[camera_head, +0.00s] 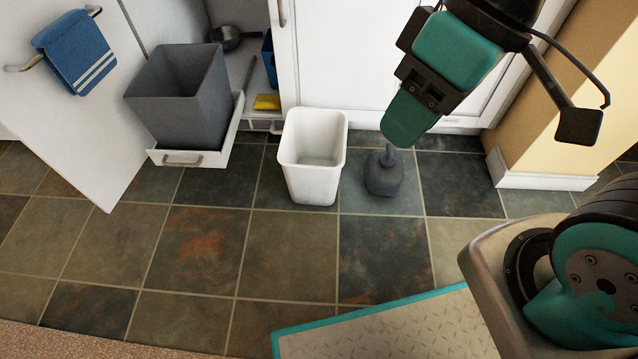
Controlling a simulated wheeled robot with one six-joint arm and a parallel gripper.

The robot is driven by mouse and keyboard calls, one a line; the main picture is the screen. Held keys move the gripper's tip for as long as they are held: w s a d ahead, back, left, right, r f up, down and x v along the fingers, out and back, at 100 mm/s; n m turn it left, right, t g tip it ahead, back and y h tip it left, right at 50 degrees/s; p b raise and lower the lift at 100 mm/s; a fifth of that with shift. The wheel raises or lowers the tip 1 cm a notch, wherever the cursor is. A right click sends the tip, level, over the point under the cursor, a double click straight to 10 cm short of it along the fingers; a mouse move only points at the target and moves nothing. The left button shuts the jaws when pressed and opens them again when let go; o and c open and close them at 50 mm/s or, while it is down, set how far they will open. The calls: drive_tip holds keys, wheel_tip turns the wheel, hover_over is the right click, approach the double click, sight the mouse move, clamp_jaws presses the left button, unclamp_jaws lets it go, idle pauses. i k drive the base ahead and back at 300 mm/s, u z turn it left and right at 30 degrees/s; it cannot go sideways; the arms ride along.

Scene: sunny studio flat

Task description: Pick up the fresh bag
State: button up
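A dark grey lump with a narrow neck (385,172), like a small tied bag, stands on the tiled floor right of the white bin. I cannot tell if it is the fresh bag, and no other bag is clearly visible. My gripper (405,118) points down from the upper right, its tip overlapping the top of the lump's neck in the picture. Whether they touch is unclear. Only one teal finger shows clearly, so its opening is hidden. The white bin (312,178) is upright and looks empty. A grey bin (185,100) stands in a pull-out drawer (190,158).
An open cabinet door (95,150) with a blue towel (75,52) is at the left. A yellow item (267,102) and a pan (228,36) are in the cabinet. A wall corner (540,175) is at the right. The floor (200,245) in front is clear.

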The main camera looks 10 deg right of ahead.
sight(311, 154)
drive_tip(key=u, duration=1.5)
drive_tip(key=i, duration=1)
drive_tip(key=z, duration=2.05)
